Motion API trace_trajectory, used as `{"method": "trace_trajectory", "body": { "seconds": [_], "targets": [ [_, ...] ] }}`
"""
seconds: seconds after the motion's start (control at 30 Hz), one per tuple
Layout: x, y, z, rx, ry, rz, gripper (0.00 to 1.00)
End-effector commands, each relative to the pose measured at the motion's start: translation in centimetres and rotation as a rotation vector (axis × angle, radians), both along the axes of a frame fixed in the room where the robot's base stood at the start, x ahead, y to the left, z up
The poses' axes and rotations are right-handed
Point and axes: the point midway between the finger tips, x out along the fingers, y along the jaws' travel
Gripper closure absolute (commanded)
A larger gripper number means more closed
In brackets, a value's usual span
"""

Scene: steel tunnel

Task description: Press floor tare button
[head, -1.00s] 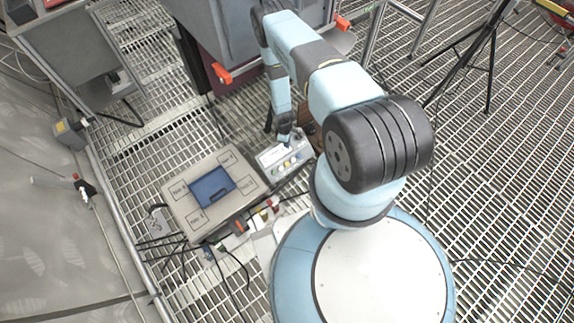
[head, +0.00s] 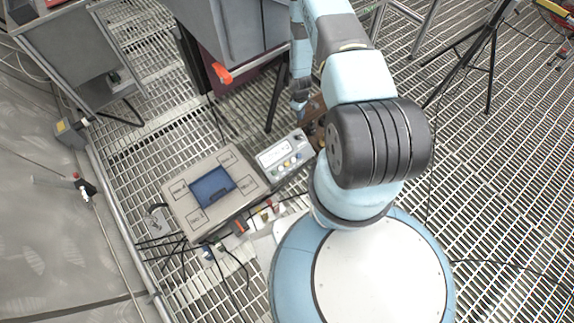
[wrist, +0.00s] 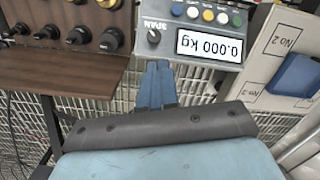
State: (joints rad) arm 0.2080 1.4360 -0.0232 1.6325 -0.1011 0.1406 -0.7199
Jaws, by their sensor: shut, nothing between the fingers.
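The scale's control box (head: 285,155) sits on the floor grating beside the scale platform, with a row of small coloured buttons. In the wrist view the control box (wrist: 222,28) is upside down. Its display (wrist: 210,47) reads 0.000 kg, and a black SPAN knob (wrist: 154,36) is to its left. The coloured buttons (wrist: 207,15) run along the top edge; I cannot read which is tare. My gripper (wrist: 157,68) is shut and empty, its blue fingertips just below the SPAN knob in the picture. In the head view my gripper (head: 299,106) is beyond the box, apart from it.
The scale platform (head: 180,188) carries a blue tray (head: 212,186) left of the box. A wooden panel with black knobs (wrist: 75,60) stands left in the wrist view. A grey cabinet (head: 225,30) with an orange handle stands behind. Cables lie near the platform.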

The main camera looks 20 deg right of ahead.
Motion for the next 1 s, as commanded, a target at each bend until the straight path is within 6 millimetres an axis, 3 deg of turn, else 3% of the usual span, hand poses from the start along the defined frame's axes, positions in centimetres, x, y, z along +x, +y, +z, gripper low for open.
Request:
{"method": "trace_trajectory", "body": {
  "seconds": [0.3,1.0],
  "targets": [
    [0.6,-1.6,2.3,0.0,-0.002,-0.042,1.0],
    [0.6,-1.7,2.5,-0.001,-0.003,-0.045,1.0]
  ]
}}
